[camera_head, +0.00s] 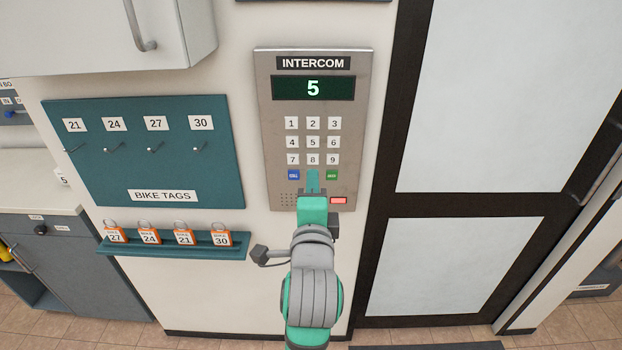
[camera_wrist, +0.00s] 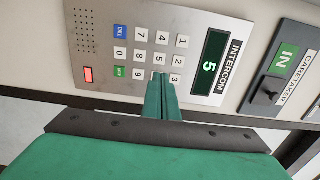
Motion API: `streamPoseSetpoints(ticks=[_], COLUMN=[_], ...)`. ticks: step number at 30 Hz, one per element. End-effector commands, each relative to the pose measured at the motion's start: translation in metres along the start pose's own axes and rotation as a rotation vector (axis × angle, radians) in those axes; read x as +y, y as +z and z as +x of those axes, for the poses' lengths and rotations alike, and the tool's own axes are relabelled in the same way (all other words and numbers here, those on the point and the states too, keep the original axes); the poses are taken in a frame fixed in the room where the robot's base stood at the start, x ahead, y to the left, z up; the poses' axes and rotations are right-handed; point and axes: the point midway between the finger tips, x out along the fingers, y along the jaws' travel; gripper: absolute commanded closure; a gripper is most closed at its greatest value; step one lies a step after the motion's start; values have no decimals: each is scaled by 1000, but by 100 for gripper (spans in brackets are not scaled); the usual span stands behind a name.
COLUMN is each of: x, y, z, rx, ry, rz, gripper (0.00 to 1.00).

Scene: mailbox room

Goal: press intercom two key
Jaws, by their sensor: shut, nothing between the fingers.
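The intercom (camera_head: 277,140) is a metal wall panel with a dark display (camera_head: 313,88) showing a green 5. Its 2 key (camera_head: 313,123) is the middle white key of the top row and is uncovered; it also shows in the wrist view (camera_wrist: 178,60). My gripper (camera_head: 313,173) is shut and empty, its green fingers pointing at the panel. In the head view the fingertips cover the 0 key, below the 2 key. In the wrist view the fingertips (camera_wrist: 162,76) overlap the 6 key's place, beside the 3 key (camera_wrist: 176,78). I cannot tell whether they touch the panel.
A blue call key (camera_head: 293,175), a green key (camera_head: 332,175) and a red light (camera_head: 338,200) sit low on the panel. A teal bike tags board (camera_head: 140,165) and a tag shelf (camera_head: 175,245) are left. A dark-framed door (camera_head: 400,130) is right.

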Motion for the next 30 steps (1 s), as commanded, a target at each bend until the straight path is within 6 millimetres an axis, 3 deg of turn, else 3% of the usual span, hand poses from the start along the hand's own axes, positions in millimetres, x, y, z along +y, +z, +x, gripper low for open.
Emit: streamPoseSetpoints(ticks=[19,23,30], x=[7,33,114], y=[-1,-2,-8], z=[-1,-4,-27], rx=[2,5,5], ry=[5,17,49], rz=[-17,-90,-341], gripper=[100,100,100])
